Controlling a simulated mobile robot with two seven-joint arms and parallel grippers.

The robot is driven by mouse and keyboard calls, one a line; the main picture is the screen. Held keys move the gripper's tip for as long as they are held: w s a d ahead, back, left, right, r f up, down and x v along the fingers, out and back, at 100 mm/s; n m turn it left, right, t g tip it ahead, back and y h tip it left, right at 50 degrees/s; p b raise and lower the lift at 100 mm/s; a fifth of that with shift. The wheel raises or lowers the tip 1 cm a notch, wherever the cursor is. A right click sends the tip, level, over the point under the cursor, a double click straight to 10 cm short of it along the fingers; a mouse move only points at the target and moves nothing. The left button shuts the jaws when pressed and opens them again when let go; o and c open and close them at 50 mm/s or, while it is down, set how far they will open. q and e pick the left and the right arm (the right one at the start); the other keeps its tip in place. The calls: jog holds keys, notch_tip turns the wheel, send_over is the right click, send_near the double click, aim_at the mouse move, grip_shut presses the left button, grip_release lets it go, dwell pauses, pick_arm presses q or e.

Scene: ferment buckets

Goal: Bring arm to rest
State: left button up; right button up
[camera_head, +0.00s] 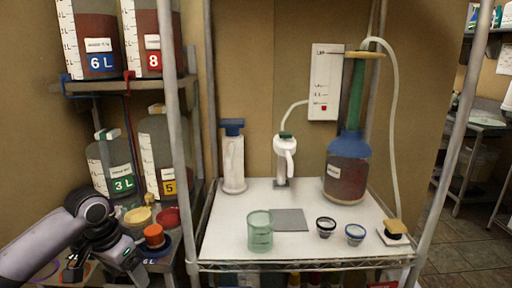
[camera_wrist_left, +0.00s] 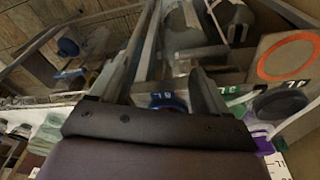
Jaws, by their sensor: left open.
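My left arm comes in from the left edge in the head view. Its gripper (camera_head: 106,270) is low at the left, in front of the left-hand rack and left of the white table. The left gripper is open, and I see nothing held in it. In the left wrist view its two dark fingers (camera_wrist_left: 165,82) stand apart, with a blue round lid or knob (camera_wrist_left: 168,102) showing behind the gap. My right gripper is in neither view.
The white table (camera_head: 222,222) holds a green beaker (camera_head: 260,232), a grey mat (camera_head: 289,219), two small cups and a blue-topped carboy (camera_head: 346,170). Rack posts (camera_head: 178,130) stand right of my gripper. Buckets marked 3 L (camera_head: 113,168) and 5 are behind it. An orange-lidded jar (camera_head: 154,238) is close beside it.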

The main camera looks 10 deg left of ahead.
pick_arm(q)
jog(key=s+d+f+t+h, duration=0.2)
jog(key=s+d+f, duration=0.1)
jog(key=d+f, duration=0.4)
jog(key=s+d+f+t+h, duration=0.1)
jog(key=s+d+f+t, duration=0.15)
jog(key=d+f, duration=0.55)
jog(key=s+a+f+t, duration=0.1)
jog(key=s+f+t, duration=0.1)
jog(key=s, duration=0.5)
jog(key=s+a+f+t+y, duration=0.1)
jog(key=s+f, duration=0.3)
jog(key=s, duration=0.4)
jog(key=shift+a+n+t+y, duration=0.2)
jog(key=shift+n+t+y, duration=0.15)
jog(key=shift+t, duration=0.3)
jog(key=shift+w, duration=0.1)
